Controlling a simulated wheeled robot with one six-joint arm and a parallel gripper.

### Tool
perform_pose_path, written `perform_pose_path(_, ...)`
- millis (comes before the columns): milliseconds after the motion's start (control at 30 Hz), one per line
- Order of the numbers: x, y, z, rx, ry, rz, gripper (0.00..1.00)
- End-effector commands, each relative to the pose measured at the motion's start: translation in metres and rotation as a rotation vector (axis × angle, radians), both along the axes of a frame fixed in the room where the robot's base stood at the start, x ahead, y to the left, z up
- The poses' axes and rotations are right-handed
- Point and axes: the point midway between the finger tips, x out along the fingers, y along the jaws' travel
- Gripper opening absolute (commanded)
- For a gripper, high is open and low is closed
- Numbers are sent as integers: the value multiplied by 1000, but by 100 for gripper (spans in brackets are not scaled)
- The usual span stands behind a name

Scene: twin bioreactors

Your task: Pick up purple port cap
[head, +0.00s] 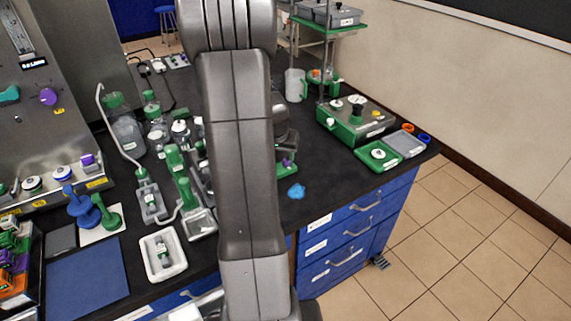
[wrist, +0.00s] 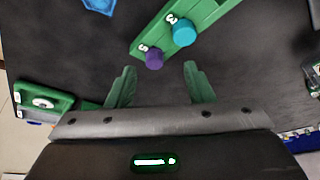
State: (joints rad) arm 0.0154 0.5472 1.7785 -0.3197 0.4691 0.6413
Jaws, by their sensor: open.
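In the wrist view, the purple port cap (wrist: 154,60) sits at the near end of a green rack (wrist: 207,12), beside the digit 5. A teal cap (wrist: 183,32) sits next to it, beside the digit 3. My gripper (wrist: 160,68) is open, and its two green fingers lie left and right of the purple cap in the picture. Nothing is between the fingers' pads; whether they are level with the cap cannot be told. In the head view, my arm hides most of the rack, and only a small green and purple part (head: 287,167) shows beside it.
A green tray with a white knob (head: 378,155) stands to the right, by a green-and-steel device (head: 355,118). Bottles and a white tray (head: 163,254) crowd the left. Bare bench surrounds the rack's near end.

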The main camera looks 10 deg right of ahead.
Motion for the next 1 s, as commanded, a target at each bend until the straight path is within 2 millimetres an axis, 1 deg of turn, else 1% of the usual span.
perform_pose_path(167, 4, -5, -9, 0, 3, -2, 47)
perform_pose_path(333, 12, -14, -26, 0, 4, -2, 47)
perform_pose_path(400, 15, -15, -35, 1, 3, -1, 47)
perform_pose_path(500, 18, -16, -43, 0, 2, 0, 47)
perform_pose_path(600, 20, -17, -46, 1, 1, -1, 47)
perform_pose_path(833, 20, -17, -46, 0, 0, -1, 47)
perform_pose_path(967, 20, -17, -46, 0, 0, -1, 22)
perform_pose_path(1000, 20, -17, -46, 0, 0, -1, 14)
